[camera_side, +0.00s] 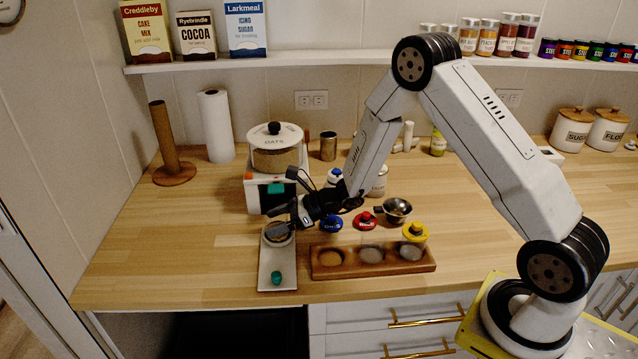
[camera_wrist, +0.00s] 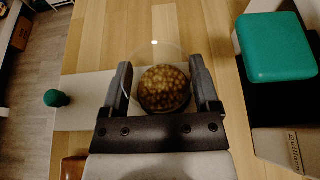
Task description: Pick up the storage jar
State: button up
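The storage jar (camera_side: 279,238), a small clear glass jar with round brown contents, stands at the back end of a white slab (camera_side: 270,262) with a green knob (camera_side: 276,277). In the wrist view the jar (camera_wrist: 163,88) lies between the two fingers of my gripper (camera_wrist: 161,75), one finger on each side. My gripper (camera_side: 281,229) is low over the jar in the side view and covers part of it. The fingers are very near the glass on both sides; I cannot tell whether they press on it.
A wooden rack (camera_side: 330,272) with round wells and glass jars is at the right. A white appliance with an oats canister (camera_side: 275,158) stands close behind my gripper.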

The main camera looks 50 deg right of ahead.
jog(key=c, duration=0.7)
jog(key=shift+r, duration=0.25)
jog(key=shift+r, duration=0.8)
jog(key=shift+s+d+r, duration=0.1)
jog(key=shift+s+r, duration=1.75)
jog(key=shift+s, duration=0.5)
jog(key=shift+s+d+r, duration=0.15)
jog(key=shift+s+r, duration=1.65)
jog(key=shift+s, duration=0.5)
jog(key=shift+s+d+r, duration=0.1)
jog(key=shift+s+r, duration=1.75)
jog(key=shift+s, duration=0.5)
